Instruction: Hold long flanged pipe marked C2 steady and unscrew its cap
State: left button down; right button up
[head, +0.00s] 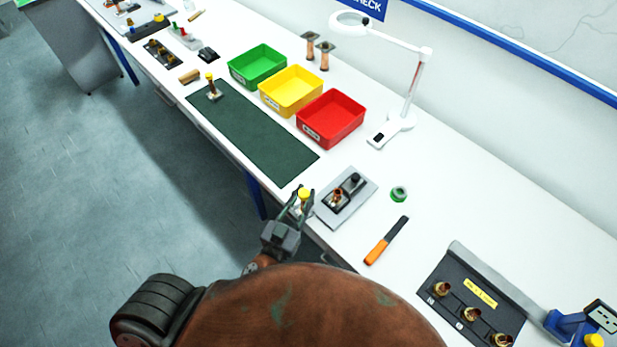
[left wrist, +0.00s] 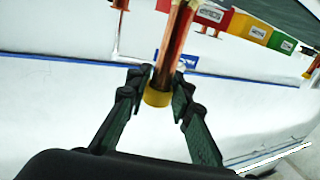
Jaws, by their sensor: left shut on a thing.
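My left gripper (head: 302,197) is shut at the capped end of a copper pipe, by the near edge of the bench. The yellow cap (head: 304,193) shows between its fingers. In the left wrist view the copper pipe (left wrist: 178,38) runs up out of the picture. There the yellow cap (left wrist: 158,97) sits between the finger pads. I cannot tell whether the pads press on the cap or on the pipe beside it. The pipe's far end and flange are out of that view, and no C2 mark is readable. My right gripper is not in view.
A grey fixture plate (head: 345,197) lies just right of the gripper. A dark green mat (head: 255,135) holds an upright yellow-capped piece (head: 212,88). Green (head: 257,66), yellow (head: 290,91) and red (head: 330,118) bins stand behind. An orange-handled tool (head: 386,241) and green tape roll (head: 399,194) lie rightward.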

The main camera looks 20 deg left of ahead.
pick_arm(q)
jog(key=w+d+r+m+g+h, duration=0.2)
jog(key=d+h, duration=0.3)
jog(key=d, duration=0.5)
jog(key=w+d+r+m+g+h, duration=0.1)
jog(key=w+d+r+m+h, duration=0.2)
jog(key=d, duration=0.7)
jog(key=shift+w+r+m+g+h, duration=0.2)
jog(key=shift+w+m+g+h, duration=0.2)
jog(key=shift+w+m+h, duration=0.55)
jog(key=shift+s+h, duration=0.2)
jog(key=shift+h, duration=0.05)
